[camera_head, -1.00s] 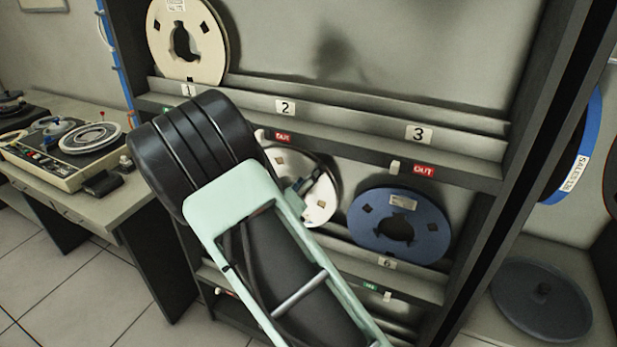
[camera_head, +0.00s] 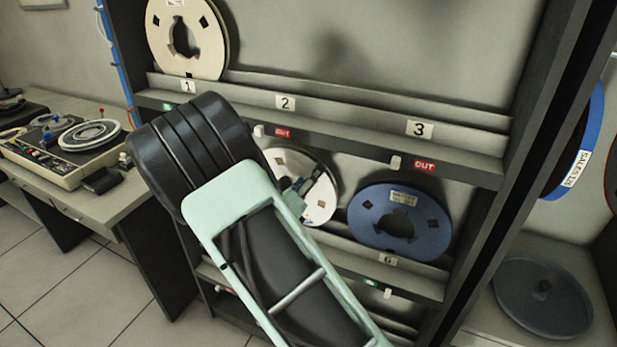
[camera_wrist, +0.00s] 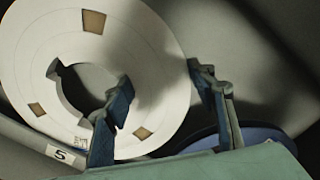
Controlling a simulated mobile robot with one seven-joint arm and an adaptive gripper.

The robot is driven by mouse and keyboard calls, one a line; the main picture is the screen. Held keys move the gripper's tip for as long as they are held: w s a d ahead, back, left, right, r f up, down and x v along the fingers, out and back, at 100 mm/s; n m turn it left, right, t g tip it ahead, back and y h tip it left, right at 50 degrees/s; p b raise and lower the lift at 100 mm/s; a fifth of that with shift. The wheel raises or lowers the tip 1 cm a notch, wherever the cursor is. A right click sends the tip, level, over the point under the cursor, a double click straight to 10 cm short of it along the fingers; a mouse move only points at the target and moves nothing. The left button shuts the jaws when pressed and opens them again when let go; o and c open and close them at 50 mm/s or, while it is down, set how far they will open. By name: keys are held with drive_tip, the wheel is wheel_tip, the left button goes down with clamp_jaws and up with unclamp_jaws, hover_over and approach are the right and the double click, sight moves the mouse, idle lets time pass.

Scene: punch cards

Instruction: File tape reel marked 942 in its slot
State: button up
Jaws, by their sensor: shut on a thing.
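A white tape reel (camera_head: 315,190) is in the lower row of the rack, partly hidden behind my arm in the head view. In the wrist view the same white reel (camera_wrist: 165,60) fills the left side, with a small label near its lower edge that I cannot read. My gripper (camera_wrist: 160,94) is shut on it, one finger at the hub opening and the other at the outer rim. In the head view my gripper (camera_head: 302,188) shows in front of the reel. The slot label 5 (camera_wrist: 60,154) is just below the reel's lower left edge. I cannot tell whether the reel rests on the ledge.
A cream reel (camera_head: 190,50) stands in slot 1. Upper slots 2 (camera_head: 285,102) and 3 (camera_head: 419,129) are empty, with red OUT tags below. A blue reel (camera_head: 440,225) stands in slot 6, close to the right. A tape machine desk (camera_head: 140,190) is at the left.

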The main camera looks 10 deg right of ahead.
drive_tip(key=shift+f+b, duration=0.6)
drive_tip(key=shift+f, duration=0.4)
drive_tip(key=o, duration=1.7)
drive_tip(key=shift+s+f, duration=0.1)
drive_tip(key=shift+f, duration=0.1)
drive_tip(key=shift+r, duration=0.1)
drive_tip(key=c, duration=0.3)
drive_tip(key=p+v, duration=0.3)
drive_tip(key=v, duration=0.9)
